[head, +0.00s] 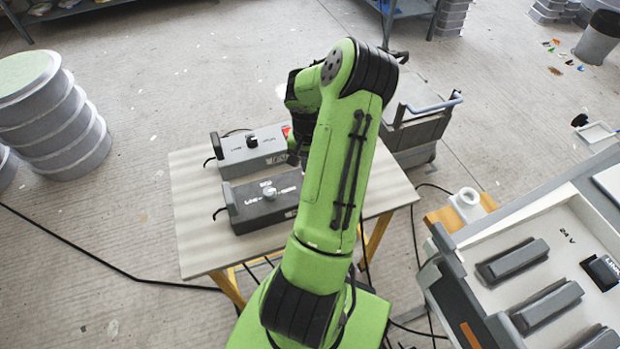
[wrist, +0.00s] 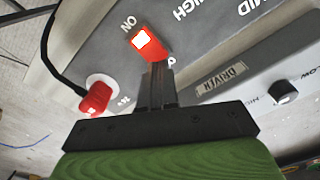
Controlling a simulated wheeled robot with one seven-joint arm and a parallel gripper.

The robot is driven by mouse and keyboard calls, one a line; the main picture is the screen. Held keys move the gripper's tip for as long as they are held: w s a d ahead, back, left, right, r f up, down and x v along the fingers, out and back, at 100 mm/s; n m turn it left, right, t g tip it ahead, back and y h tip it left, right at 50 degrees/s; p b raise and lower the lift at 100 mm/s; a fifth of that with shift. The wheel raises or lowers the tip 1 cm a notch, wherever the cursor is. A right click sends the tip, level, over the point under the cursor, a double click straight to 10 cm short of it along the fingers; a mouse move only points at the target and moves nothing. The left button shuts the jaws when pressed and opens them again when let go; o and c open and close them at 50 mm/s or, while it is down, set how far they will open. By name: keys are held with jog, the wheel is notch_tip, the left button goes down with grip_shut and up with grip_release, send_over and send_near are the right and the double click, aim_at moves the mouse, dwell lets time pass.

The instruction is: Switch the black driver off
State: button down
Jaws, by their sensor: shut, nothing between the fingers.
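The black driver (head: 245,208) is the nearer of two boxes on the small table, with a pale knob on top. The right end of it is hidden behind my arm in the head view. The wrist view shows a dark box top that appears to be this driver (wrist: 95,35), with a red rocker switch (wrist: 152,46) marked ON at one end. A white patch shows on the rocker's ON side. My gripper (wrist: 157,68) is shut and empty, its tips at the rocker's other end. Whether they touch it is unclear.
A grey driver (head: 235,150) with a black knob stands just behind; a DRIVER label (wrist: 222,77) shows in the wrist view. A red plug (wrist: 96,98) and cable are close to my fingers. The table's (head: 195,225) left side is clear. A grey cart (head: 415,125) stands behind right.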

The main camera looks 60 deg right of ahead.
jog(key=shift+f+b, duration=0.7)
jog(key=shift+f, duration=0.25)
dwell(0.5)
jog(key=shift+r, duration=0.1)
notch_tip(320, 180, up, 7)
jog(key=p, duration=0.6)
